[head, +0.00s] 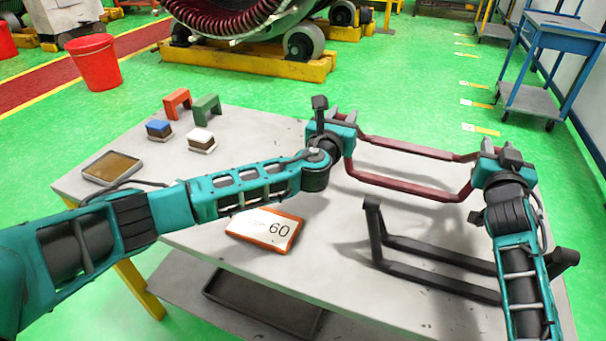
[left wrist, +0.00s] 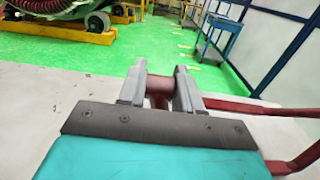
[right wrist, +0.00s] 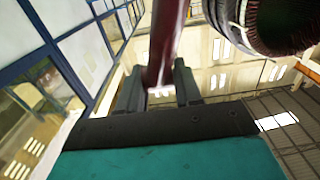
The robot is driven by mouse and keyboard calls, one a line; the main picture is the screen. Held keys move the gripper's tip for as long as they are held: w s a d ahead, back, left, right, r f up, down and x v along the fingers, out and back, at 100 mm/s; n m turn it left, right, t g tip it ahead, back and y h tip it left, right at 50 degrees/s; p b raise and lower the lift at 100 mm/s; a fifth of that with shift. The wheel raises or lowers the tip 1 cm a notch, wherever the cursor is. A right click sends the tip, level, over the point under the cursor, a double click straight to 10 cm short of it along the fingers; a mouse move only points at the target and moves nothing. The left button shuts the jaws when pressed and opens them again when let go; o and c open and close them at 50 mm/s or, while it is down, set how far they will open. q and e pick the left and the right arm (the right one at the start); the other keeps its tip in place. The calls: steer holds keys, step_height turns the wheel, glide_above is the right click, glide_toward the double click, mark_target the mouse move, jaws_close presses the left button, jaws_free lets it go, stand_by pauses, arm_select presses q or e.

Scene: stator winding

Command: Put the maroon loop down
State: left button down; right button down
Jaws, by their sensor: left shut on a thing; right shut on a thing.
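The maroon loop (head: 408,186) is a long closed loop held between my two grippers above the right part of the table. Shadows on the tabletop below suggest it hangs clear of the surface. My left gripper (head: 345,134) is shut on its left end; in the left wrist view the loop (left wrist: 159,85) shows between the fingers (left wrist: 160,88). My right gripper (head: 490,162) is shut on its right end; in the right wrist view the loop (right wrist: 163,50) passes between the fingers (right wrist: 160,90).
A black stand (head: 425,247) is on the table in front of the loop. Red (head: 177,102) and green (head: 206,107) blocks, two brushes and a tray (head: 112,167) sit at the left. The back middle of the table (head: 260,125) is clear.

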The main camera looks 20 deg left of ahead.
arm_select(q)
steer(key=shift+d, duration=0.35)
arm_select(e)
steer(key=shift+w+a, duration=0.1)
steer(key=shift+a, duration=0.15)
arm_select(q)
steer(key=shift+f, duration=0.1)
arm_select(e)
steer(key=shift+f, duration=0.1)
